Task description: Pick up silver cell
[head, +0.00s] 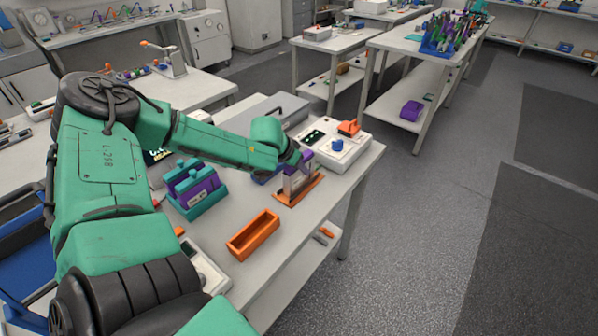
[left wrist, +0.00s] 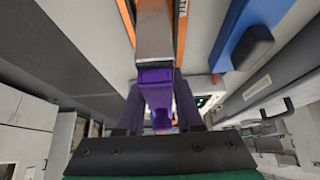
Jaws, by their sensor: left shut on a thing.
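The silver cell (head: 296,182) stands upright at the orange holder (head: 307,190) on the bench. In the left wrist view the silver cell (left wrist: 154,42) shows as a grey metallic block with a purple piece at its near end. My left gripper (head: 300,163) comes down on its upper end. In the left wrist view the fingers of my left gripper (left wrist: 158,103) are shut on the cell's purple end. Orange holder parts (left wrist: 182,20) flank the silver body. I cannot tell whether the cell is clear of the holder. My right gripper is out of view.
A white device with a blue knob (head: 337,147) stands close behind the holder. An empty orange tray (head: 253,236) lies in front, near the edge of the bench (head: 285,240). A teal rack with purple blocks (head: 196,188) is to the left.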

